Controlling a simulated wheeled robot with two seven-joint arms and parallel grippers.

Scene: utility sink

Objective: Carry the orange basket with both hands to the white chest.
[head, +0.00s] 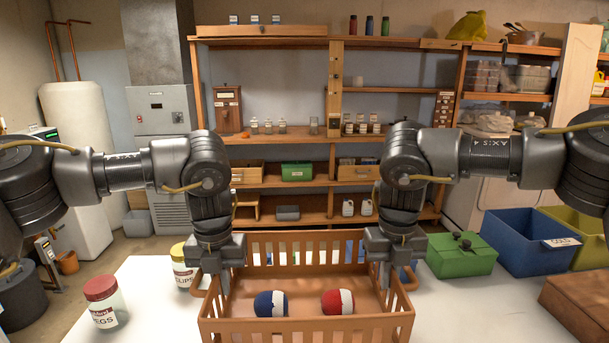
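The orange basket (305,330), with slatted walls, stands upright on a white surface (150,318) in front of me. A blue-and-white ball (271,304) and a red-and-white ball (338,302) lie in it. My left gripper (221,280) is at the basket's left side wall, pointing down. My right gripper (386,275) is at the right side wall, also pointing down. Both are at the rim beside the side handles. The fingers are partly hidden, so I cannot tell if they are closed on the basket. A white chest-like body (474,200) stands behind at the right, partly hidden.
Jars with red (103,302) and yellow (182,268) lids stand left of the basket. At the right are a green box (460,262), a blue bin (520,245), a yellow-green bin (583,235) and a brown box (582,305). Wooden shelves (290,215) stand behind.

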